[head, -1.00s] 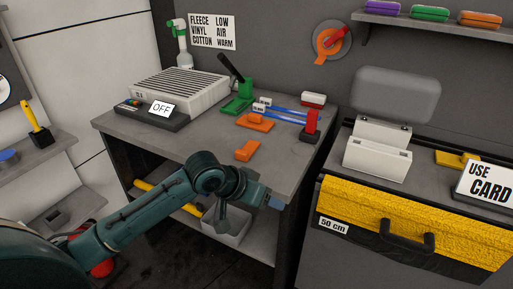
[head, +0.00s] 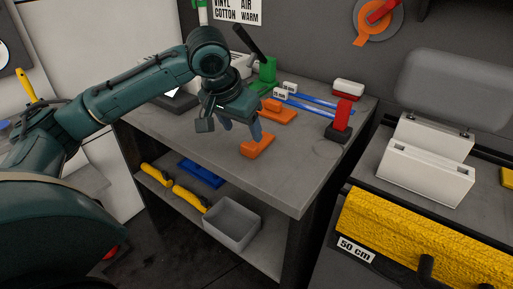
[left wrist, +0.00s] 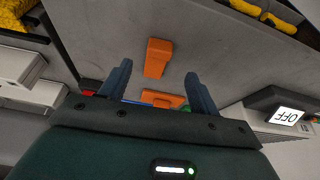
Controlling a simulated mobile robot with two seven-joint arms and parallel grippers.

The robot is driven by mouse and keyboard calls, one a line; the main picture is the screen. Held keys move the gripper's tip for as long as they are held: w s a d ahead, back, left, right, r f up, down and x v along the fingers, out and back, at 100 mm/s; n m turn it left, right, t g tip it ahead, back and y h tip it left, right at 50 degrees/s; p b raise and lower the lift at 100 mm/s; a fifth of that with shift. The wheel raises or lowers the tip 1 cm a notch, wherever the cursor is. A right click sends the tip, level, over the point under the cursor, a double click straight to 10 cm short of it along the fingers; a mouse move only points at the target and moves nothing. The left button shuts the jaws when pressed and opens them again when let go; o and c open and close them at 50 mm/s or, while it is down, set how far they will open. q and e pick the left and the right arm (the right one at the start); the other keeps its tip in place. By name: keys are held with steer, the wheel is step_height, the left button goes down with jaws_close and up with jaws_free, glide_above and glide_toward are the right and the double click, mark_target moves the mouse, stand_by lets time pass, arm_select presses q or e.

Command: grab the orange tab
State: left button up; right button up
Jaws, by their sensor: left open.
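My left gripper (head: 242,127) is open and points down over the workbench, with its fingers just behind and left of a small orange block (head: 256,145) near the bench's front edge. In the left wrist view the open left gripper (left wrist: 160,84) shows both fingers apart, with the orange block (left wrist: 157,58) lying beyond the fingertips between them. A second, flatter orange piece (head: 279,112) lies farther back; it also shows between the fingers in the left wrist view (left wrist: 162,98). My right gripper is not in view.
The workbench (head: 290,180) is bare at the front right. Blue strips (head: 310,105), a red-and-black holder (head: 340,120) and a green stand (head: 264,72) stand behind the orange pieces. A grey bin (head: 232,222) sits on the shelf below.

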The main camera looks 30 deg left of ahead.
mark_target(248, 146)
arm_select(q)
steer(key=x, duration=0.2)
steer(key=b+x, duration=0.1)
steer(key=x, duration=0.3)
steer(key=shift+s+d+f, duration=0.15)
steer(key=shift+f, duration=0.2)
steer(key=c, duration=1.1)
